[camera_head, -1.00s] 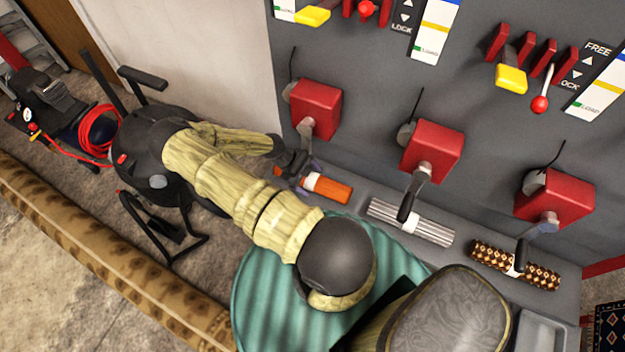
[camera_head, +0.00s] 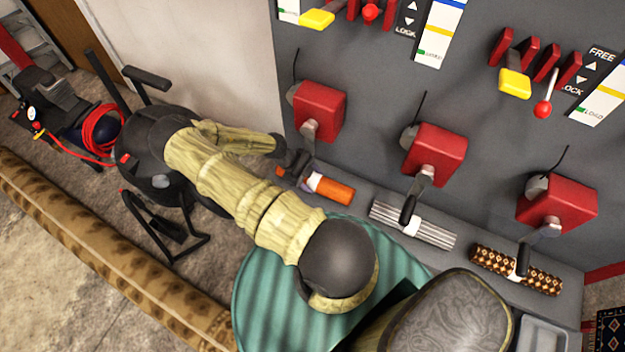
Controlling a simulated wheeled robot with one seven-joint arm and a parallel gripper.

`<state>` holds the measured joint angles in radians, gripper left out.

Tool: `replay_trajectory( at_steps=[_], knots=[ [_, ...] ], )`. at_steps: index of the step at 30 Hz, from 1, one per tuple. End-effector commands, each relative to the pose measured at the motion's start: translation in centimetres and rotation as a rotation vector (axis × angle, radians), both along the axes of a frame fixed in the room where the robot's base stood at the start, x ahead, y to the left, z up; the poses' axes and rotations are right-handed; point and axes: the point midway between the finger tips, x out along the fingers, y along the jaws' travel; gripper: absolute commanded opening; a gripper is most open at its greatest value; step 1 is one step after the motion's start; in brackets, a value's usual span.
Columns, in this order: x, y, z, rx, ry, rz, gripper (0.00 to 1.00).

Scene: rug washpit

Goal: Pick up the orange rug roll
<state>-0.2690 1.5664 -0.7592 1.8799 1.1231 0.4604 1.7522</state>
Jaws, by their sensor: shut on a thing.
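The orange rug roll (camera_head: 332,190) lies on the grey ledge at the foot of the panel, with a pale band near its middle. My gripper (camera_head: 303,178) reaches in from the left and is shut on the roll near this band. The fingers partly hide the roll's left part, and a bit of orange shows to their left. I cannot tell whether the roll is clear of the ledge.
A grey striped roll (camera_head: 413,225) and a brown patterned roll (camera_head: 517,270) lie further right on the ledge. Red boxes with crank handles (camera_head: 318,111) jut out above. A green ribbed drum top (camera_head: 270,290) is below my arm. A black machine with red hose (camera_head: 92,135) stands left.

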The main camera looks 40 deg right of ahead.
Motion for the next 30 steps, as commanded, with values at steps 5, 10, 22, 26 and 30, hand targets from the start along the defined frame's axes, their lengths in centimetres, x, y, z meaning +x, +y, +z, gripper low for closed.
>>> replay_trajectory(
  at_steps=[5,10,22,26,30],
  knots=[
    [1.7,1.5,0.2,0.0,-0.003,0.007,0.22],
    [4.8,4.6,0.1,-0.001,-0.003,0.009,0.22],
    [12.9,12.8,0.0,0.0,-0.004,0.006,0.22],
    [15.6,15.6,-0.1,0.001,-0.004,0.008,0.22],
    [18.4,18.4,-0.1,0.001,-0.005,0.01,0.22]
  ],
)
